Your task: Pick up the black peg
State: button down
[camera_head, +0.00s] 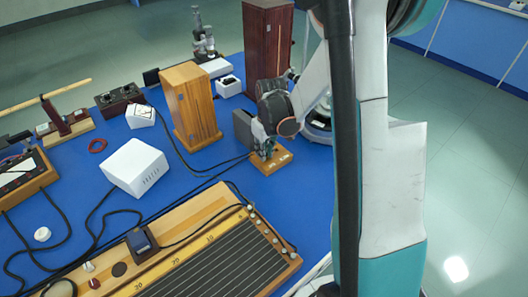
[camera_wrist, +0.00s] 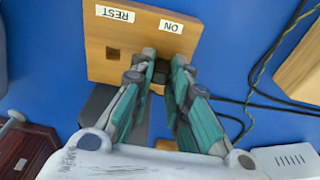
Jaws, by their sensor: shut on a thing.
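The wooden block (camera_wrist: 100,70) has two white labels, REST and ON, and an empty square hole (camera_wrist: 112,53) below the REST label in the wrist view. In the head view the block (camera_head: 272,163) lies on the blue bench. My gripper (camera_wrist: 163,66) is at the block's ON side, its fingers closed around the black peg (camera_wrist: 161,75). Only a small dark part of the peg shows between the fingertips. I cannot tell whether the peg still sits in the block. In the head view my gripper (camera_head: 267,150) hides the peg.
A wooden cabinet (camera_head: 190,105) and a white box (camera_head: 136,167) are to the left. Black cables run over the bench near the block. A long stringed board (camera_head: 215,255) lies in front.

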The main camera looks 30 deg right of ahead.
notch_tip(320, 180, up, 22)
jog(key=p, duration=0.8)
jog(key=shift+r, duration=0.15)
